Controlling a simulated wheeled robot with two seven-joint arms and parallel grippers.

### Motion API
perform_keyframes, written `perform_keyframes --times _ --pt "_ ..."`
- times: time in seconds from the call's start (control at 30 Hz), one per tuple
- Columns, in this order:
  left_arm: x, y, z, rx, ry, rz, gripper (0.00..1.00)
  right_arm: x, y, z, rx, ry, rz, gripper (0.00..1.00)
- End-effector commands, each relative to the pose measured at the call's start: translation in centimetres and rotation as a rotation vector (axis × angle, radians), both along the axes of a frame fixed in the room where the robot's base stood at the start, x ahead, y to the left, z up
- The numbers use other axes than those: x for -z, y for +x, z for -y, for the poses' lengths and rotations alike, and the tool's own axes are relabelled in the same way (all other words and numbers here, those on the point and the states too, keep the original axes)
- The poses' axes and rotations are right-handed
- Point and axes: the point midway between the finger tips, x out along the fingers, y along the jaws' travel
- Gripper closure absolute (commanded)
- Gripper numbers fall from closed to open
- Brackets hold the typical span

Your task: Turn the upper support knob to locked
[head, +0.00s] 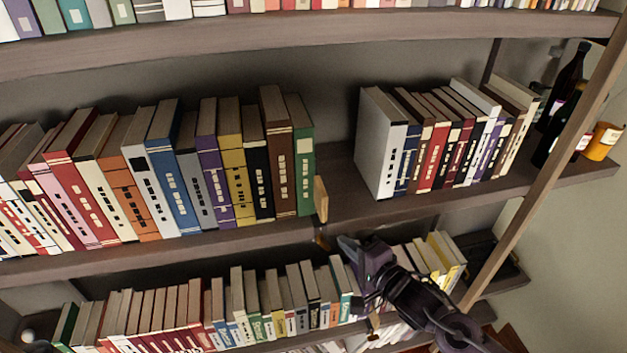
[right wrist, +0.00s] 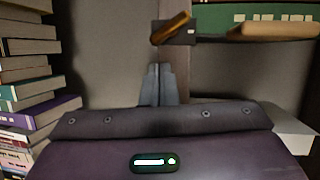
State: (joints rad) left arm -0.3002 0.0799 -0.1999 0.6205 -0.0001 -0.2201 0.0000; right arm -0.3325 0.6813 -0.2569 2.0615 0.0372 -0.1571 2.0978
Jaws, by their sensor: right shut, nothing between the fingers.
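The upper support (head: 321,199) is a light wooden block standing at the right end of the upper book row, against the green book. Its knob (head: 321,241) shows as a small orange-brown piece at the shelf's front edge below it. In the right wrist view the knob (right wrist: 172,27) is a tilted orange-brown bar on a dark mount, ahead of and above the fingertips. My right gripper (head: 343,243) is just right of the knob; its fingers (right wrist: 157,72) are together and empty, apart from the knob. My left gripper is out of view.
The green book (head: 306,155) ends the left row; a bare shelf gap separates it from a white book (head: 380,145). A lower row of books (head: 250,305) lies under my gripper. A lower wooden piece (head: 374,321) shows below my wrist. Bottles (head: 568,85) stand far right.

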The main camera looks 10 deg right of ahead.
Motion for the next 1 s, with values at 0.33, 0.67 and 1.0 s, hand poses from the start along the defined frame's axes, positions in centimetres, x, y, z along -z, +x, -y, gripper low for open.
perform_keyframes --times 0.33,0.67,1.0 --pt "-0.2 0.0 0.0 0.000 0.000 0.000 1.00 0.0 0.0 -0.9 0.000 0.001 0.000 1.00" --pt "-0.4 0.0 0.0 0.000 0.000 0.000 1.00 -0.1 0.0 -1.7 0.000 0.001 0.001 1.00" --pt "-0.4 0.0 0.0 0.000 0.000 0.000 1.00 0.0 0.0 -1.9 -0.001 0.001 0.001 1.00"
